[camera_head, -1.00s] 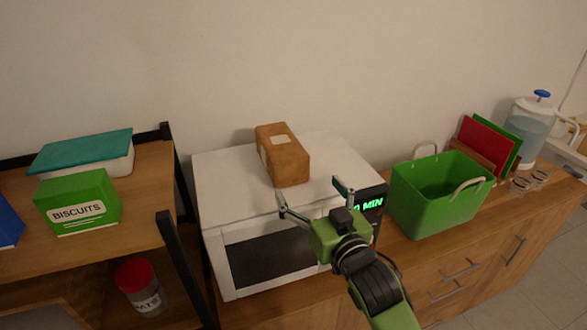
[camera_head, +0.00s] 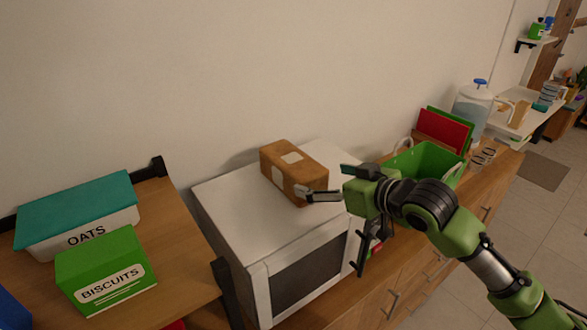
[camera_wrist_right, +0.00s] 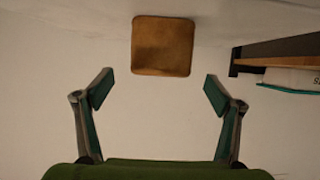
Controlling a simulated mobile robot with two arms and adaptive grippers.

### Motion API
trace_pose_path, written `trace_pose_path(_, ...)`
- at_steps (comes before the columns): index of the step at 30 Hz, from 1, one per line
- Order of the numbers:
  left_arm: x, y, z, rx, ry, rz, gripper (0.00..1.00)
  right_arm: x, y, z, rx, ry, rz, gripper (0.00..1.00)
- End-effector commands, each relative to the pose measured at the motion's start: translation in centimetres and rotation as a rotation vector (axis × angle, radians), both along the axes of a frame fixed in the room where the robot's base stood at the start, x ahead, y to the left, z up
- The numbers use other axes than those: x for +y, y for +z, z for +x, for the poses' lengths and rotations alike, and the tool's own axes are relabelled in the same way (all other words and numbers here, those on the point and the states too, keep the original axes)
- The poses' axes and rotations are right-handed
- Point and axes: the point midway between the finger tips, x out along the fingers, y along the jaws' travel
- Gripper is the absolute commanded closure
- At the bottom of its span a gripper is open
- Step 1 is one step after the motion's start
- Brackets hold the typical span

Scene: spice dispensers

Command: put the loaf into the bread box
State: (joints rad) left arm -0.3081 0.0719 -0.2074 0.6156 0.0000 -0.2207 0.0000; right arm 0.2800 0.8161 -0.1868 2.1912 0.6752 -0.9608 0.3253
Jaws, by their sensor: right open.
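The loaf (camera_head: 294,172) is a brown block with pale labels, lying on top of the white microwave (camera_head: 240,205). My right gripper (camera_head: 330,205) is open and empty, to the right of the loaf's near end, with one finger close to or overlapping it in the head view. In the right wrist view the loaf (camera_wrist_right: 162,46) shows as a brown square, ahead of and centred between the two spread fingers (camera_wrist_right: 157,92). No container is marked as a bread box; a green open bin (camera_head: 455,178) with handles stands right of the microwave, partly hidden by my arm. My left gripper is out of view.
A wooden shelf (camera_head: 185,255) at the left holds a teal-lidded oats box (camera_head: 75,225) and a green biscuits box (camera_head: 105,270). Red and green boards (camera_head: 440,130) and a water jug (camera_head: 472,103) stand beyond the bin. The wall is close behind the microwave.

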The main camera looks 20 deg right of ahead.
Motion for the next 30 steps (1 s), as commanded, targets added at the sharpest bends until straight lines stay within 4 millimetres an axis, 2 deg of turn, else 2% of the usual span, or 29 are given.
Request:
trace_pose_path(4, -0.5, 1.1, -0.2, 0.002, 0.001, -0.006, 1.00, 0.9, -0.7, 2.5, 0.000, 0.000, 0.003, 0.15)
trace_pose_path(13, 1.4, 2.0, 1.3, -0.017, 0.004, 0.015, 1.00, 1.6, -1.7, 4.5, 0.000, 0.000, 0.000, 0.15)
trace_pose_path(18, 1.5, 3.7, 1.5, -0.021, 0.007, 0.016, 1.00, 2.1, -2.5, 6.5, 0.001, 0.001, 0.001, 0.15)
trace_pose_path(21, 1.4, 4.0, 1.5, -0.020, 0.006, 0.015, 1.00, 2.5, -3.1, 7.6, -0.001, 0.000, 0.001, 0.15)
trace_pose_path(30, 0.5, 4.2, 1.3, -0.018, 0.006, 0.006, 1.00, 2.8, -3.8, 8.4, -0.003, 0.001, -0.002, 0.15)
